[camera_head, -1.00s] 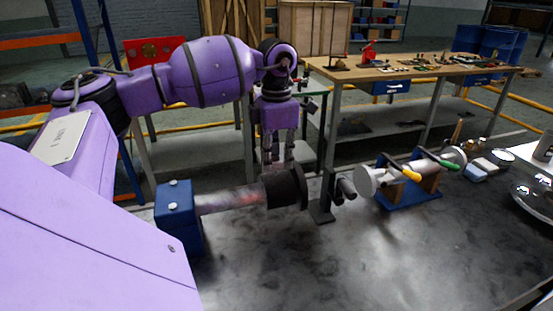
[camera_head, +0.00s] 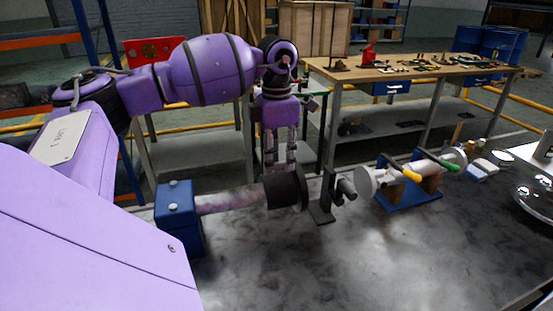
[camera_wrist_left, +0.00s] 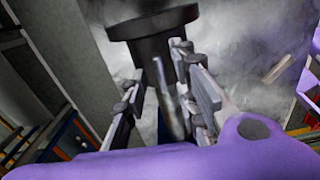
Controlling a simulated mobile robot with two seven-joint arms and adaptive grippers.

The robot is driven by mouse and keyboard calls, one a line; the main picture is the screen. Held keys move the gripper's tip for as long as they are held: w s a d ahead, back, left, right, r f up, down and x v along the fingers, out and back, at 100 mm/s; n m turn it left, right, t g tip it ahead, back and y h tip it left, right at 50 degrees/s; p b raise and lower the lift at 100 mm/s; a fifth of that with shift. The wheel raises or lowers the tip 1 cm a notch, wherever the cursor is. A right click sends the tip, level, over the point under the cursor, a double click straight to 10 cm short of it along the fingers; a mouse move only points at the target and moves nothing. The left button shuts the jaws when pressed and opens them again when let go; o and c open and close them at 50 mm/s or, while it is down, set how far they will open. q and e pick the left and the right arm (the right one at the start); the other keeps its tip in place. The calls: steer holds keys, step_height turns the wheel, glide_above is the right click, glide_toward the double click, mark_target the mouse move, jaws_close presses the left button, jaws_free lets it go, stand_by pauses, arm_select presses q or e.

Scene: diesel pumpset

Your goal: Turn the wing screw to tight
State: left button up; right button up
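My left gripper (camera_head: 280,165) points down just behind the black disc (camera_head: 286,188) on a shaft (camera_head: 230,200) that runs from a blue block (camera_head: 180,215). In the left wrist view my left gripper (camera_wrist_left: 170,85) has its two fingers apart, and the shaft (camera_wrist_left: 168,95) shows between them, below the black disc (camera_wrist_left: 152,22). I cannot tell whether the fingers touch anything. I cannot clearly make out the wing screw in either view; it may be hidden or too small. My right gripper is not in view.
A dark upright bracket (camera_head: 325,200) stands right of the disc. Farther right a silver cylinder (camera_head: 405,174) with yellow and green handles rests on a blue base (camera_head: 415,195). The dark tabletop (camera_head: 370,255) in front is clear. A wooden workbench (camera_head: 425,68) stands behind.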

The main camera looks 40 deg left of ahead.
mark_target(276, 163)
arm_select(q)
step_height(276, 163, up, 12)
steer(key=shift+f, duration=0.25)
steer(key=shift+f, duration=0.1)
stand_by(0.5)
